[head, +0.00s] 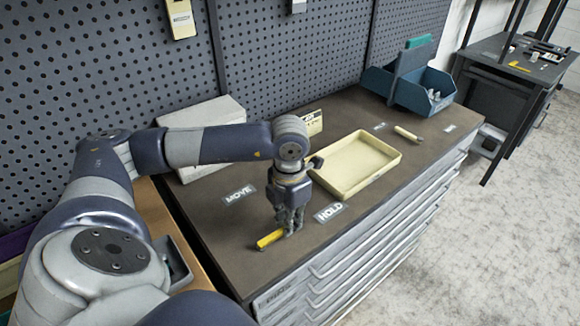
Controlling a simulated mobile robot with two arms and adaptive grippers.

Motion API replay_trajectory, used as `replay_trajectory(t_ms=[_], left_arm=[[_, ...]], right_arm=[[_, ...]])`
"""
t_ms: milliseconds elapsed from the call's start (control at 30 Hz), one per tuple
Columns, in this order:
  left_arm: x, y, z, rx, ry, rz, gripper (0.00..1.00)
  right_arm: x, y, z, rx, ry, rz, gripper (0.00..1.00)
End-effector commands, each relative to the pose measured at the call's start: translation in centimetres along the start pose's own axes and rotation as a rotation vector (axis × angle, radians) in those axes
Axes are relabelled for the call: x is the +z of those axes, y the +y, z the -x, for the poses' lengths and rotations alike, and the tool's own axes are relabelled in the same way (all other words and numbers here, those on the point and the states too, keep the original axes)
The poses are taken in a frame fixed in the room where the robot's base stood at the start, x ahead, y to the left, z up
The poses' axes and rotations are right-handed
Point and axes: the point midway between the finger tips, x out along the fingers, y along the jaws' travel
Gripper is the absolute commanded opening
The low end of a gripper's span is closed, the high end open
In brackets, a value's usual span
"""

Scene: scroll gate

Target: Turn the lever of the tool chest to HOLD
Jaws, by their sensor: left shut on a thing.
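The tool chest (225,240) has a dark top and pale drawers. Its lever (269,239) has a yellow end that sticks out to the lower left of my left gripper (289,227). My left gripper points down and is shut on the lever; its fingers hide the rest of the lever and the pivot. A MOVE label (239,194) lies on the top behind and left of the gripper. A HOLD label (329,211) lies to the right of it. My right gripper is out of view.
A cream tray (398,163) lies on the chest right of my gripper. Beyond it are a small pale handle (406,133) and blue bins (440,83). A white box (205,112) stands behind my arm, near the pegboard (285,50).

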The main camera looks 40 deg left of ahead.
Motion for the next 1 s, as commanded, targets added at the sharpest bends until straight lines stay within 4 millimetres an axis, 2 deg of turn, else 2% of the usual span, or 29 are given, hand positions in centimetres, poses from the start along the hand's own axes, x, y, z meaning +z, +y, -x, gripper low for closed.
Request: replay_trajectory(t_ms=[67, 100, 167, 567, 667, 1000], left_arm=[[0.1, 0.0, 0.1, 0.000, -0.003, -0.007, 0.00], [0.1, 0.0, 0.1, 0.000, -0.003, -0.007, 0.22], [0.1, 0.0, 0.1, 0.000, -0.003, -0.007, 0.33], [0.1, 0.0, 0.5, 0.000, -0.002, -0.003, 0.33], [0.1, 0.0, 1.7, 0.000, -0.004, -0.003, 0.33], [0.1, -0.1, 8.8, 0.000, -0.007, -0.004, 0.33]], right_arm=[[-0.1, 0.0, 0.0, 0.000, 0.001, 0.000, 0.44], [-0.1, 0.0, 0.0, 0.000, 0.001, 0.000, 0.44], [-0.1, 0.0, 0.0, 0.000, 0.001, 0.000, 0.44], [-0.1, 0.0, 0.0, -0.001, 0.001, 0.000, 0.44], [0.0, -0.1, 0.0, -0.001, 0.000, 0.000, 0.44], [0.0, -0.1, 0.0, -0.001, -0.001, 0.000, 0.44]])
